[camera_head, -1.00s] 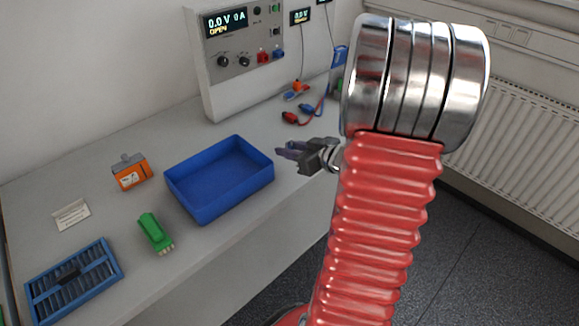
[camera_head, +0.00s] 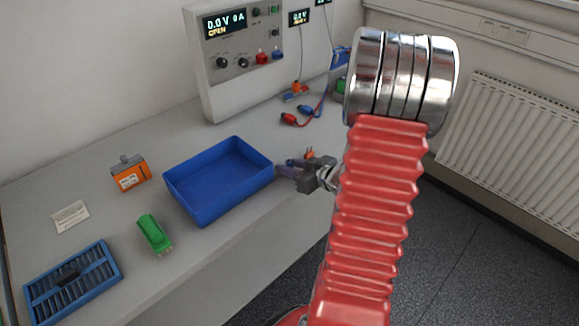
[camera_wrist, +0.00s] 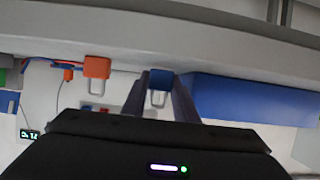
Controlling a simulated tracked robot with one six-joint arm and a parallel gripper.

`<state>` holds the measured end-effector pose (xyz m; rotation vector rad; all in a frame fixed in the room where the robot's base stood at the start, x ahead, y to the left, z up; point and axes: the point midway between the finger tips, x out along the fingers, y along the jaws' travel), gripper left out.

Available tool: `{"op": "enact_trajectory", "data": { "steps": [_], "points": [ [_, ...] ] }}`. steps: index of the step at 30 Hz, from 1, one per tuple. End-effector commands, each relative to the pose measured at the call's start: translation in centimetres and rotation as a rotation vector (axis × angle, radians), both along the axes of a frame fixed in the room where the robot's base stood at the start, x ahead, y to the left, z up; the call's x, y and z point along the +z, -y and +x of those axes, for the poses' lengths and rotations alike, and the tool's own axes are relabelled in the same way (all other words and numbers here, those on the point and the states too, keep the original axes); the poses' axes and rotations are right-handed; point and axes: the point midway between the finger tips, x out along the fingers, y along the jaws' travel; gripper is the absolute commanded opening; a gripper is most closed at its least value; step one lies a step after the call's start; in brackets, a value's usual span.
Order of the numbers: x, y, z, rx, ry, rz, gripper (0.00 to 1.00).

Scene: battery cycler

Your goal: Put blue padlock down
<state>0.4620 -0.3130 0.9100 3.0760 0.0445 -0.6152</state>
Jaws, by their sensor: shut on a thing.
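The blue padlock (camera_wrist: 161,80) shows in the wrist view, with its pale shackle pointing toward my gripper. My gripper (camera_wrist: 161,97) has its two dark purple fingers on either side of the padlock and is shut on it. In the head view my gripper (camera_head: 286,170) is low by the bench's front edge, just right of the blue tray. The padlock is largely hidden there, and I cannot tell whether it touches the bench. An orange padlock (camera_wrist: 97,67) stands beside it, apart from my fingers; in the head view its orange top (camera_head: 309,154) shows behind my gripper.
The blue tray (camera_head: 189,203) is empty and close to my fingertips. Red and blue clip leads (camera_head: 289,119) lie behind, below the cycler panel (camera_head: 240,75). An orange battery (camera_head: 130,175), a green connector (camera_head: 153,232) and a slotted blue tray (camera_head: 113,262) are at left.

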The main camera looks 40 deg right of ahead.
Motion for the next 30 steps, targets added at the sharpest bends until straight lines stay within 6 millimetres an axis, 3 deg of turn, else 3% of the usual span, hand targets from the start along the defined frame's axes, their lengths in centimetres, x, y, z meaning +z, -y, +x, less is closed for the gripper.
{"op": "enact_trajectory", "data": {
  "steps": [13,14,15,22,30],
  "points": [
    [-0.59,-0.02,0.04,0.0,0.001,-0.001,0.02],
    [-0.63,-0.03,0.04,0.0,0.0,0.0,0.27],
    [-0.6,-0.02,0.04,0.0,0.0,-0.001,0.3],
    [-0.59,-0.03,0.04,0.0,0.0,-0.001,0.45],
    [-0.52,-0.04,0.05,0.001,0.001,-0.002,0.45]
  ]
}}
